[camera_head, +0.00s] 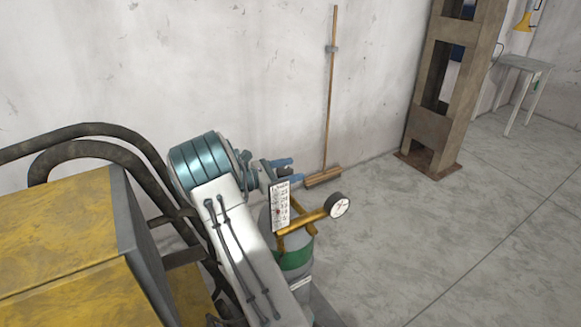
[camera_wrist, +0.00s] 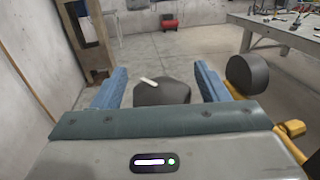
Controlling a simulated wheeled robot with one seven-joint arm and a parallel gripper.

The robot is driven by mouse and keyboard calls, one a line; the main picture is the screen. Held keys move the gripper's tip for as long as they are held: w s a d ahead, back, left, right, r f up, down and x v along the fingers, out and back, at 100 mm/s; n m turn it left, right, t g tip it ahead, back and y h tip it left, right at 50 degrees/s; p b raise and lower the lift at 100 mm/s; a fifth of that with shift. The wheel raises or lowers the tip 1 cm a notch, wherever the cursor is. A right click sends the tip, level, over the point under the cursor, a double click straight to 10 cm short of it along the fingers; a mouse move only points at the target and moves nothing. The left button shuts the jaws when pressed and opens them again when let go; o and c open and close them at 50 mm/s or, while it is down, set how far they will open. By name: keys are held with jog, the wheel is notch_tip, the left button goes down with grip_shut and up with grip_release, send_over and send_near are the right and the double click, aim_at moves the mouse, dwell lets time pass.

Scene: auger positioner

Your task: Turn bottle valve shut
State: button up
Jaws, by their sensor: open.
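The gas bottle (camera_head: 297,260) is grey with a green band and stands partly behind my arm. Brass fittings (camera_head: 300,222) on its top carry a round gauge (camera_head: 339,205) and a white scale plate (camera_head: 280,207). My gripper (camera_head: 289,171) is above the bottle top with its blue fingers apart. In the wrist view my gripper (camera_wrist: 160,88) is open and empty. A dark faceted knob (camera_wrist: 165,94) with a white mark, apparently the bottle valve, shows between the fingers with a gap on each side. The head view does not show it clearly.
The gauge's dark back (camera_wrist: 247,75) and brass parts (camera_wrist: 290,130) are close beside the right finger. A yellow cabinet (camera_head: 60,245) with thick hoses stands at the left. A broom (camera_head: 329,100) leans on the wall. Floor to the right is clear up to a rusty column (camera_head: 445,85).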

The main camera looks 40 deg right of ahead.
jog(key=shift+d, duration=0.2)
jog(key=shift+c, duration=0.3)
jog(key=c, duration=0.9)
jog(key=shift+c, duration=0.2)
